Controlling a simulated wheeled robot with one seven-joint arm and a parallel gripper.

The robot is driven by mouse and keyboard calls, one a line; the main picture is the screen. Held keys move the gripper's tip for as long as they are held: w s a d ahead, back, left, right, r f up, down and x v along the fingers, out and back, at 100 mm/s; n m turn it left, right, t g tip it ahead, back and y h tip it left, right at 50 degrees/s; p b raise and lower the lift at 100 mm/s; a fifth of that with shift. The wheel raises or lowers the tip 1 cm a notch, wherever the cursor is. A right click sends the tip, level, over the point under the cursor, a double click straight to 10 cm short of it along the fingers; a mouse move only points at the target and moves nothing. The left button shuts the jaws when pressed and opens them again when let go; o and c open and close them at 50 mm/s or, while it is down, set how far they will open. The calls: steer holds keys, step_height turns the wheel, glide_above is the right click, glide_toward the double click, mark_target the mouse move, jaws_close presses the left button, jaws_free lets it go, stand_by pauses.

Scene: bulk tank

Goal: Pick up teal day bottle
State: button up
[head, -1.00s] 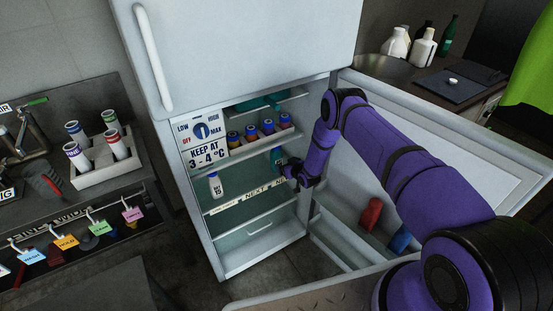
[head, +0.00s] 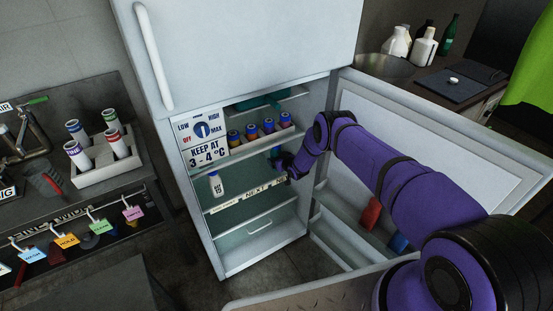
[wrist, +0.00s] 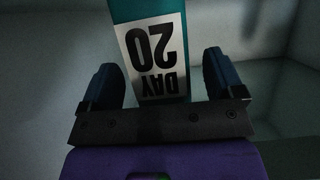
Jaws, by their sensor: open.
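The teal day bottle (wrist: 120,10) fills the upper middle of the wrist view, with a white label reading "DAY 20" that appears upside down. In the head view only a sliver of teal (head: 276,152) shows behind my gripper (head: 281,163), on the fridge's middle shelf. In the wrist view my gripper (wrist: 162,78) is open, one finger on each side of the bottle's labelled part. A gap shows on the right; the left finger looks close, and contact there cannot be told. The bottle's far end is out of the wrist view.
A white bottle (head: 216,184) stands on the same shelf, to the left.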

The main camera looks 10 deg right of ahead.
steer(key=c, duration=1.2)
steer(key=shift+o, duration=0.2)
steer(key=shift+r, duration=0.1)
